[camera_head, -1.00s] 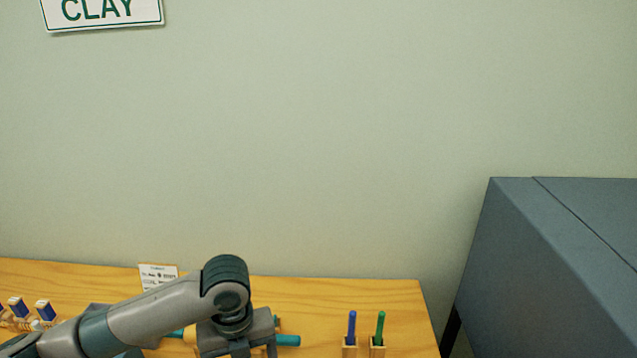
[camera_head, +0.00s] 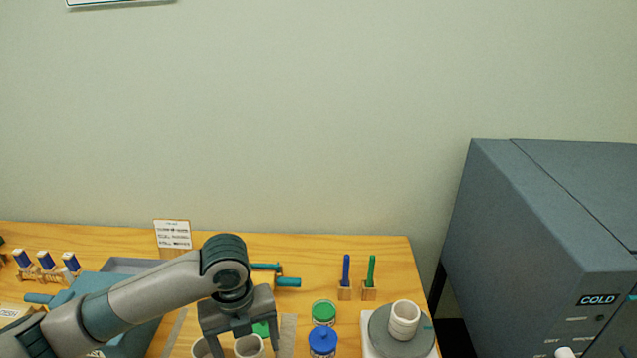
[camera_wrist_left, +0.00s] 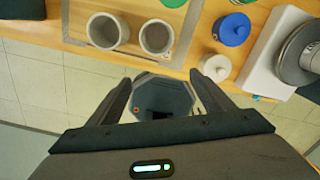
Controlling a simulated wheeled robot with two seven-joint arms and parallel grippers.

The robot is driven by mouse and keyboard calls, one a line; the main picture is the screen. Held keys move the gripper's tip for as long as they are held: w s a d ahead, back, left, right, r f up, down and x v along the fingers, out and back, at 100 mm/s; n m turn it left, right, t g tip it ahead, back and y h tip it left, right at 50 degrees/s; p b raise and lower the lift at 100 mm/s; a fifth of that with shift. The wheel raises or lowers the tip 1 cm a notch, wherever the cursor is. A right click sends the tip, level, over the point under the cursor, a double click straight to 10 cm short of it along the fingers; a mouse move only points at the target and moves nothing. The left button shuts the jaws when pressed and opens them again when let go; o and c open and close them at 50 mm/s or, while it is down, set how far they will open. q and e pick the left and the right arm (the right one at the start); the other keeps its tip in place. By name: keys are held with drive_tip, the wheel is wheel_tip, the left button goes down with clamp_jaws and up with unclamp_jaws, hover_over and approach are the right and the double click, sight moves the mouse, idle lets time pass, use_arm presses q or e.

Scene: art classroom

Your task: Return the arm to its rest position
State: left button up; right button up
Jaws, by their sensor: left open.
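My left arm comes in from the left in the head view, and its gripper (camera_head: 242,342) hangs down at the front part of the wooden table (camera_head: 390,250). In the left wrist view the two fingers of the left gripper (camera_wrist_left: 165,92) are spread apart with nothing between them. Two pale cups (camera_wrist_left: 104,30) stand on the table beyond the fingertips, apart from them. My right gripper is in neither view.
A blue-lidded jar (camera_head: 322,341) and a green-lidded jar (camera_head: 324,311) stand right of the gripper. A white cup (camera_head: 404,318) sits on a round grey disc (camera_head: 378,335). A grey kiln-like box marked COLD (camera_head: 540,230) stands at the right.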

use_arm(q)
drive_tip(key=s+d+f+n+t+h, duration=0.35)
drive_tip(key=s+d+f+n, duration=0.5)
drive_tip(key=n, duration=0.65)
drive_tip(key=s+a+f+n+y, duration=0.2)
drive_tip(key=s+a+f+n, duration=0.2)
drive_tip(key=s+a+n, duration=0.45)
drive_tip(key=s+a+f+n+y, duration=0.2)
drive_tip(key=s+a+f+n, duration=0.2)
drive_tip(key=s+a+n, duration=0.4)
wheel_tip(320, 180, down, 28)
drive_tip(key=m+g+b, duration=0.1)
drive_tip(key=m+b, duration=0.1)
drive_tip(key=s+a+f+g, duration=0.1)
drive_tip(key=s+f, duration=0.8)
drive_tip(key=f, duration=0.1)
drive_tip(key=s+a+f+b, duration=0.1)
drive_tip(key=s+a+f, duration=0.1)
drive_tip(key=s+f, duration=0.7)
drive_tip(key=shift+a+f+g, duration=0.3)
drive_tip(key=shift+f+g, duration=0.05)
drive_tip(key=shift+f, duration=0.55)
drive_tip(key=shift+w, duration=0.1)
